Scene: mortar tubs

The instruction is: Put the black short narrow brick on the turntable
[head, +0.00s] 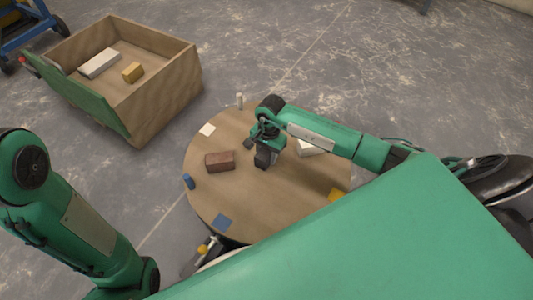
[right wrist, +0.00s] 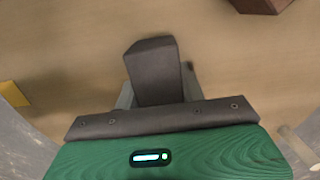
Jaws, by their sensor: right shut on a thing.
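The round wooden turntable (head: 270,205) is in the middle of the head view. My right gripper (head: 265,153) is over it, shut on the black brick (head: 263,160). In the right wrist view the black brick (right wrist: 152,68) sticks out from between the jaws, with bare wood behind it. I cannot tell whether the brick touches the turntable. My left arm shows at the left of the head view, but I cannot make out its gripper.
A wooden crate (head: 165,95) at upper left holds a white and a yellow brick. Open floor lies beyond.

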